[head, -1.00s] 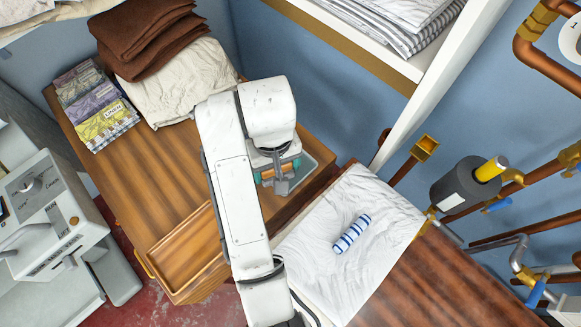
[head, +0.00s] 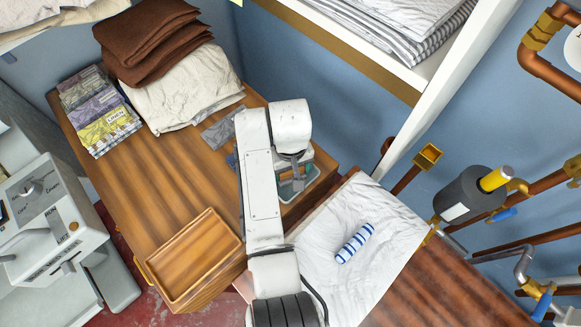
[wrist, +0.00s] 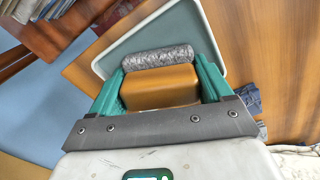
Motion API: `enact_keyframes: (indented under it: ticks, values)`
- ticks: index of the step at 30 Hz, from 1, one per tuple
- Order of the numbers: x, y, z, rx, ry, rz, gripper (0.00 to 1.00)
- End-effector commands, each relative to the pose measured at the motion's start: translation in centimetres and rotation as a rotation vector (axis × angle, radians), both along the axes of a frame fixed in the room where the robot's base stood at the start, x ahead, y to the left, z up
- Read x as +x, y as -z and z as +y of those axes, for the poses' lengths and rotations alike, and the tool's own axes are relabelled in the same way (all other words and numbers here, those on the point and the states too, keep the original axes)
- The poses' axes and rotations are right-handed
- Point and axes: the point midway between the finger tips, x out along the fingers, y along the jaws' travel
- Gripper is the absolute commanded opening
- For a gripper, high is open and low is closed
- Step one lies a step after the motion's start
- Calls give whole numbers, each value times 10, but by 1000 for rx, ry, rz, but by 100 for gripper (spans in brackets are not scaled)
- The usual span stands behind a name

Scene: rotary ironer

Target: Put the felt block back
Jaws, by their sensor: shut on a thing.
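The felt block (wrist: 160,88) shows in the wrist view as a tan, wood-coloured body with a grey mottled felt strip along its far side. My gripper (wrist: 158,76) is shut on it, with a teal finger at each end. A shallow tray (wrist: 214,38) with a pale grey rim lies beyond and beneath the block in the wrist view. I cannot tell whether the block touches it. In the head view the tray (head: 313,186) sits at the right end of the wooden cabinet top, and my arm hides most of the gripper and block.
An empty wooden tray (head: 200,258) lies at the cabinet's front. Brown folded cloths (head: 150,40), cream linen (head: 190,88) and packets (head: 105,115) fill its back. A striped roll (head: 355,243) lies on a white cloth (head: 385,215) to the right. A white shelf post (head: 435,115) stands behind.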

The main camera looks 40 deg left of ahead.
Motion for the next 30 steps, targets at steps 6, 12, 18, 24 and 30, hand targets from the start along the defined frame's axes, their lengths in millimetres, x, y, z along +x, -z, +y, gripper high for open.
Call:
enact_keyframes:
  ticks: [6,12,18,24,30]
  values:
    - [0,2,0,0,0,0,55]
    - [0,3,0,0,0,0,92]
    - [0,2,0,0,0,0,100]
    - [0,-3,1,2,0,-1,100]
    - [1,-31,1,3,1,-3,100]
